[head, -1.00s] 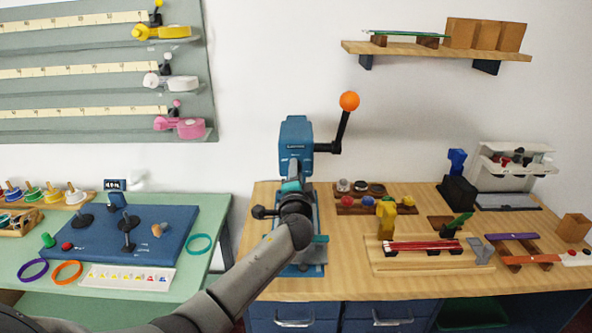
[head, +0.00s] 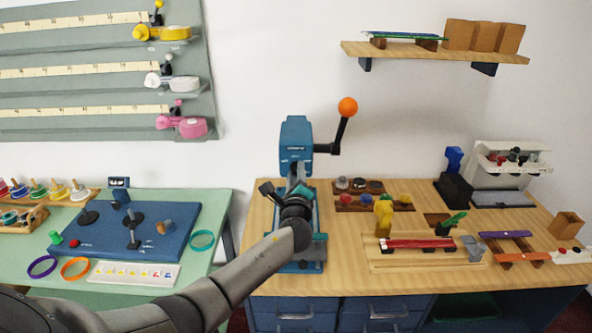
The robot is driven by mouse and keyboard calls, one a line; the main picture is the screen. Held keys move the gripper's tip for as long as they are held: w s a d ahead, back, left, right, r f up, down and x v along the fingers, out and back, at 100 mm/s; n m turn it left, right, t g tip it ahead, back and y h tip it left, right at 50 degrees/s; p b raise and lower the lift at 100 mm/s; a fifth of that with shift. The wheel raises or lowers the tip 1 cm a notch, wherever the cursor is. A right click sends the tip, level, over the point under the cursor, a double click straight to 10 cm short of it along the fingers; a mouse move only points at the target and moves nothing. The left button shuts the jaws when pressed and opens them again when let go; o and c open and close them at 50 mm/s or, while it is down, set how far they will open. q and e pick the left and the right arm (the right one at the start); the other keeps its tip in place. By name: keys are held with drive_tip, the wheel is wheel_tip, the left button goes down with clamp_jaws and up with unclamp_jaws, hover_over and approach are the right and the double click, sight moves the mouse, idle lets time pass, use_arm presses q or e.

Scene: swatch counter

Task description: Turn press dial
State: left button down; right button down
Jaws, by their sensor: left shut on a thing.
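The blue press (head: 296,137) stands at the left of the wooden counter, with a black crank arm ending in an orange ball (head: 347,107) at its upper right. My left gripper (head: 293,196) is at the front of the press, above its base (head: 312,246). It is shut on a part there, which my own wrist mostly hides. A teal piece (head: 302,188) and a black knob (head: 266,188) show beside the gripper. I cannot make out the dial itself clearly. My right gripper is not in view.
The wooden counter (head: 345,277) also bears a wooden jig with red rods (head: 418,243), a yellow block (head: 383,217) and a white rack (head: 510,160). A green table (head: 205,200) with a blue board (head: 165,244) stands left. A shelf (head: 436,50) hangs above.

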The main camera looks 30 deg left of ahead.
use_arm(q)
drive_tip(key=shift+m+p, duration=3.6)
drive_tip(key=shift+m, duration=4.7)
drive_tip(key=c, duration=0.5)
unclamp_jaws()
drive_tip(key=shift+s, duration=0.15)
drive_tip(key=shift+s+d+p, duration=0.15)
drive_tip(key=shift+s+p, duration=0.1)
drive_tip(key=shift+p, duration=0.05)
drive_tip(key=p+v, duration=0.2)
drive_tip(key=v, duration=1.2)
drive_tip(key=shift+s, duration=0.25)
